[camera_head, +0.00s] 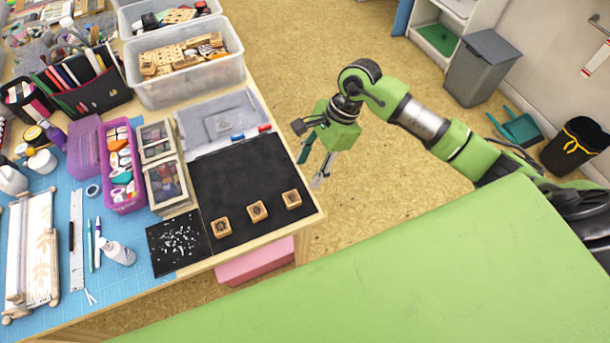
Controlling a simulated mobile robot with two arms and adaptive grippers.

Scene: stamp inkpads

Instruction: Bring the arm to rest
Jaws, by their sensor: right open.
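My right arm comes in from the right, and my right gripper (313,168) hangs in the air over the floor, just past the table's right edge. It points down, is open and holds nothing that I can see. Three wooden stamps sit in a row on the black mat (240,172): a left stamp (221,228), a middle stamp (257,211) and a right stamp (292,199). The gripper is apart from the stamps. My left gripper is not in view.
Clear bins of wooden blocks (185,58) stand at the back of the table. A purple tray (122,165) and a lidded organiser (165,183) stand left of the mat. Open floor (300,50) lies beyond the table. A grey bin (482,68) stands at the back right.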

